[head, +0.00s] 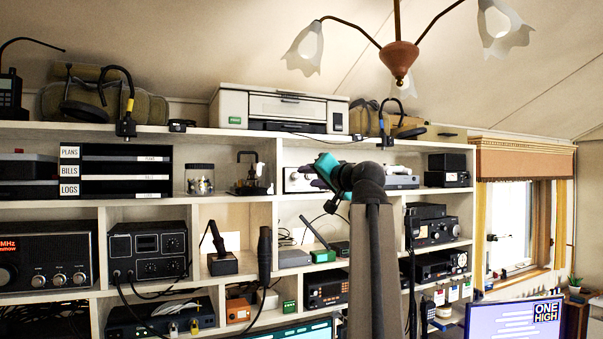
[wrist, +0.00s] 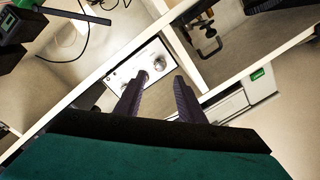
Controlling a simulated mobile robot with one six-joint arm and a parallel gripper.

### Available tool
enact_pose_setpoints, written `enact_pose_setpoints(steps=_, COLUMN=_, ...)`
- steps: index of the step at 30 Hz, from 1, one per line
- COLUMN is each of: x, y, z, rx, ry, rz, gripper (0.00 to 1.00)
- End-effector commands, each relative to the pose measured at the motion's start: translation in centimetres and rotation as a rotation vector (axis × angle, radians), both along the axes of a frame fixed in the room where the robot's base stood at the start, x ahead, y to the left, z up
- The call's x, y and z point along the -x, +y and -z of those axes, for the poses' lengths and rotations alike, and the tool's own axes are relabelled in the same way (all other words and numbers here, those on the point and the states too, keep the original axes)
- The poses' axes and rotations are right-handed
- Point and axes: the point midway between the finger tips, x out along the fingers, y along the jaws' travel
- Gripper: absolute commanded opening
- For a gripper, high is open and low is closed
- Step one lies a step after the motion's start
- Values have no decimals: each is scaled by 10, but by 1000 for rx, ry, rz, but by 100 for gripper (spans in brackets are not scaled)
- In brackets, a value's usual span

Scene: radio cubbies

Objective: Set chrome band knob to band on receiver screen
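A white-faced unit (wrist: 125,75) with chrome knobs sits in a cubby, tilted in the wrist view. One chrome knob (wrist: 160,66) shows just beyond the gap between my fingertips. Which knob is the band knob I cannot tell; its markings are too small to read. My gripper (wrist: 161,76) is open and empty, its two purple fingers pointing at this face. In the head view my gripper (head: 318,178) is in front of the white unit (head: 296,181) and hides part of it. A monitor (head: 515,320) at lower right reads "ONE HIGH"; whether it is the receiver screen is unclear.
White shelf boards and dividers (head: 278,165) closely frame the cubby. A clamp-like tool (head: 251,172) and a lidded jar (head: 200,179) stand to the left. A white printer-like box (head: 280,108) is on top. A teal-lit screen (head: 300,331) shows at the bottom.

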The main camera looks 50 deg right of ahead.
Motion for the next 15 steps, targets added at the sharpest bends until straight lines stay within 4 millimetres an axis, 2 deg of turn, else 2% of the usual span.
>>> enact_pose_setpoints(steps=9, x=-44, y=-14, z=-3, rx=0, ry=2, rz=-1, gripper=36)
enact_pose_setpoints(steps=15, x=-59, y=-20, z=-2, rx=1, ry=0, rz=0, gripper=36)
